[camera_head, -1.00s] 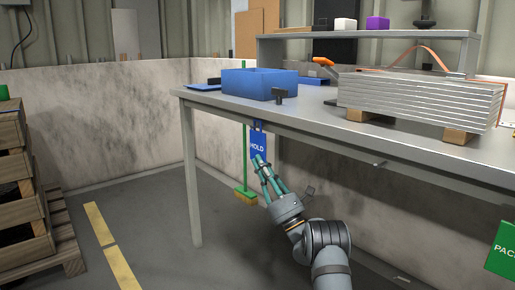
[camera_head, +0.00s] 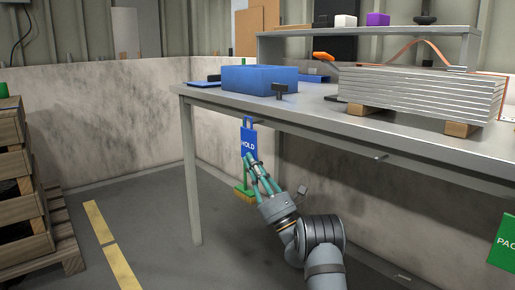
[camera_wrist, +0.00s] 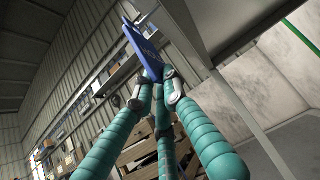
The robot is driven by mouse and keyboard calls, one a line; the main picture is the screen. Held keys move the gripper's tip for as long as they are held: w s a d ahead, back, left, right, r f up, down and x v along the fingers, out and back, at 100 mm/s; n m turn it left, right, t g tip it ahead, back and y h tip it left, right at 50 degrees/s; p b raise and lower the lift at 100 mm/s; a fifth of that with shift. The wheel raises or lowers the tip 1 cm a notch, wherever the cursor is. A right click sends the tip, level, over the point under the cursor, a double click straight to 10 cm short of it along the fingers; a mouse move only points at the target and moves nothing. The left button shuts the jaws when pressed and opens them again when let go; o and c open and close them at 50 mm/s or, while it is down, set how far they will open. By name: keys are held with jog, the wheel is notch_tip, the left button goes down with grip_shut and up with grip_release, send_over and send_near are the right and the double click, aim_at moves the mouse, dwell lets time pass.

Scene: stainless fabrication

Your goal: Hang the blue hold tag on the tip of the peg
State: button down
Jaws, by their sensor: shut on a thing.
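The blue hold tag (camera_head: 248,143) hangs upright in front of the table's left front part, just below its front edge, with a narrow slotted top. My gripper (camera_head: 251,160) is shut on its lower part. In the wrist view the tag (camera_wrist: 145,48) stands out beyond my teal fingers (camera_wrist: 156,88), seen at a steep angle. A small pin, which looks like the peg (camera_head: 380,157), sticks out under the table's front edge, well to the right of the tag. The tag and this pin are apart.
A green broom (camera_head: 243,190) stands behind the tag. Wooden pallets (camera_head: 22,190) stand at left. The floor between is clear.

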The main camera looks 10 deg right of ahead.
jog(key=shift+s+a+b, duration=0.4)
jog(key=shift+s+a, duration=0.05)
jog(key=shift+a, duration=0.35)
jog(key=shift+s+a+b, duration=0.35)
jog(key=shift+s+a, duration=0.1)
jog(key=shift+a, duration=0.3)
dwell(0.4)
